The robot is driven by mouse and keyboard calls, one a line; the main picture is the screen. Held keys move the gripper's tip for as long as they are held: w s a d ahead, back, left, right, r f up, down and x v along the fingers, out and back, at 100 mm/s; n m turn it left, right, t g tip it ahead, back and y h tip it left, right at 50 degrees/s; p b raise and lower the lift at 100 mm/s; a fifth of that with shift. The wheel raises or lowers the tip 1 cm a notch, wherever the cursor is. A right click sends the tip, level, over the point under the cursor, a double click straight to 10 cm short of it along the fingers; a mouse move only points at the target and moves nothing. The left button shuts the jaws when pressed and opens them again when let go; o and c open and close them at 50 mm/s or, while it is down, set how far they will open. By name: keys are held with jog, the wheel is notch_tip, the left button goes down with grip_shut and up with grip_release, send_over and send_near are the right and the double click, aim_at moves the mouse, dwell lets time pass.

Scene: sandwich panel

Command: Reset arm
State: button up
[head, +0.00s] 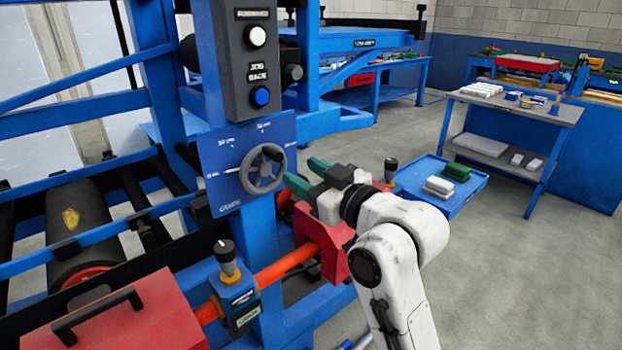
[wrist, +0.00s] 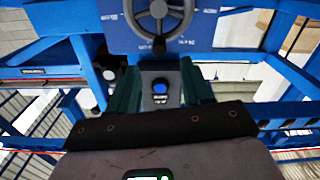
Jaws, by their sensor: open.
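My white arm reaches in from the bottom of the head view. My gripper (head: 304,172) has green fingers and points left toward a grey handwheel (head: 263,178) on a blue gauge plate (head: 222,160). The fingers are apart with nothing seen between them, and they appear clear of the wheel. In the wrist view my gripper (wrist: 160,82) shows its two green fingers spread. The handwheel (wrist: 157,30) is upside-down at the top there, and a blue button (wrist: 160,87) shows beyond and between the fingers.
A grey control box (head: 253,60) with a white and a blue button stands above the plate. An orange bar (head: 285,270) and red block (head: 322,250) are below my gripper. A blue tray (head: 460,200) and a workbench (head: 560,112) stand right. Open floor lies right.

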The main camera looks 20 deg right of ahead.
jog(key=shift+s+d, duration=0.15)
jog(key=shift+s, duration=0.4)
jog(key=shift+f, duration=0.1)
jog(key=s+d+f+m+g+h+p, duration=0.2)
jog(key=s+f+g, duration=0.4)
jog(key=s+f, duration=0.7)
jog(key=s+d+f+m+g+h+p, duration=0.1)
jog(key=s+d+f+m+g+h, duration=0.3)
jog(key=s+f, duration=0.95)
jog(key=s+d+f+g+p, duration=0.1)
jog(key=s+f+g, duration=0.5)
jog(key=s, duration=0.5)
notch_tip(320, 180, down, 2)
jog(key=shift+s, duration=0.3)
